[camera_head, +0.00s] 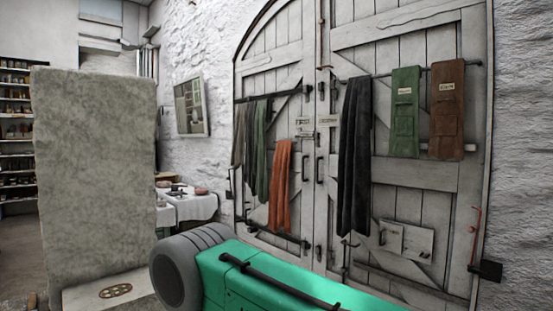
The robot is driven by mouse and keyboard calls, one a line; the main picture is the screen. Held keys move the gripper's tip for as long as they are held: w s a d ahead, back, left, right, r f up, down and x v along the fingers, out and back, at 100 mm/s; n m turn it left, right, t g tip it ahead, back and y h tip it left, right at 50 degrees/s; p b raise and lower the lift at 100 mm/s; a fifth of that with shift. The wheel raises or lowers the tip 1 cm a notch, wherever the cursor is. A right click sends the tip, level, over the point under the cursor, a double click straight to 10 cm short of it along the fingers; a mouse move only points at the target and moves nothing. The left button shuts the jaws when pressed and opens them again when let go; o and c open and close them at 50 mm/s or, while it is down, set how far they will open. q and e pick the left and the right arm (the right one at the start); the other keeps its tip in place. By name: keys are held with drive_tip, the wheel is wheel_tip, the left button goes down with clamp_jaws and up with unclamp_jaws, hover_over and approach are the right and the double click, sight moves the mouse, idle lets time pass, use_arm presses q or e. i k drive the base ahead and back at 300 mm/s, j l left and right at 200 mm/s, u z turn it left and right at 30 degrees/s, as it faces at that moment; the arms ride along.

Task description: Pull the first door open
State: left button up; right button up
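A tall arched pair of pale grey plank doors stands on the right, and both leaves look closed. The left leaf (292,82) bears a small sign (304,126) near the middle seam, seemingly reading "FIRST". The right leaf (440,195) bears another small sign (328,121) beside the seam, too small to read surely. Dark upright handles (319,168) show by the seam below the signs. Neither of my grippers is in view.
Grey, green and orange cloths (281,185) hang on the left leaf; black cloth (355,155) and green and brown pieces (446,110) hang on the right. A rough stone slab (95,175) stands at left. A white-clothed table (192,207) stands behind it.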

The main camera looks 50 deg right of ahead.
sight(275, 169)
drive_tip(key=l+z, duration=0.1)
drive_tip(key=z, duration=1.55)
drive_tip(key=i+l+z, duration=0.35)
drive_tip(key=i+l, duration=1.05)
drive_tip(key=i+j+z, duration=0.4)
drive_tip(key=i+j, duration=0.2)
drive_tip(key=i, duration=0.5)
drive_tip(key=i+j+z, duration=0.4)
drive_tip(key=i+j, duration=0.55)
